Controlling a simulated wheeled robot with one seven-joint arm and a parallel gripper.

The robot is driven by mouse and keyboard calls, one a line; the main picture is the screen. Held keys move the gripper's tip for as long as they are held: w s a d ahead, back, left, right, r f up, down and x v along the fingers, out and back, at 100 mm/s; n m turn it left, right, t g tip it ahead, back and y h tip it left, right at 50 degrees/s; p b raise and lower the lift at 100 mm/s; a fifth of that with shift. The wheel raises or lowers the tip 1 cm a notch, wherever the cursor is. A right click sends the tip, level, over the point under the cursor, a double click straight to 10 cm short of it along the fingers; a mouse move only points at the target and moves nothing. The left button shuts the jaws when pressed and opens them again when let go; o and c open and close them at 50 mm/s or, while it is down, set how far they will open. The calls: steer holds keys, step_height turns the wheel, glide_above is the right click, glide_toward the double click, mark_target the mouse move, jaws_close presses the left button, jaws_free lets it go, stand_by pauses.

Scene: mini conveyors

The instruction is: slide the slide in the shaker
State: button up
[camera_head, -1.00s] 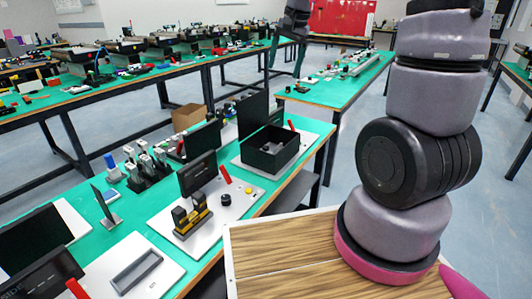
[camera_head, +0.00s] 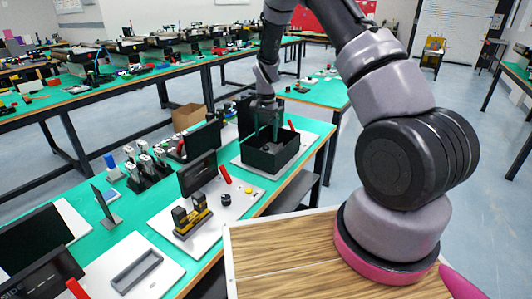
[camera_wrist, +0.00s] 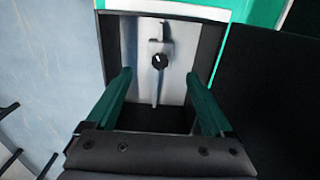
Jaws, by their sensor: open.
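The open black box (camera_head: 262,160), which seems to be the shaker, stands on a white base plate on the green table. In the wrist view, its dark wall (camera_wrist: 108,45) frames a pale grey metal piece (camera_wrist: 175,90) with a narrow raised bar (camera_wrist: 155,88) and a round black knob (camera_wrist: 160,60). I take this inner piece to be the slide, but I cannot be sure. My gripper (camera_head: 264,127) is over the box, pointing down. In the wrist view, my gripper (camera_wrist: 158,75) has its green fingers wide apart on either side of the barred piece, with nothing between them held.
An upright dark panel (camera_head: 245,115) stands close behind the box. A red lever (camera_head: 291,125) is at its right rear. Nearer are a dark screen (camera_head: 198,172), another red lever (camera_head: 224,174) and a yellow button (camera_head: 248,190). A cardboard box (camera_head: 188,117) sits behind.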

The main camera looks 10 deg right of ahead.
mark_target(266, 147)
step_height(266, 147, down, 9)
steer(key=shift+f, duration=0.1)
stand_by(0.3)
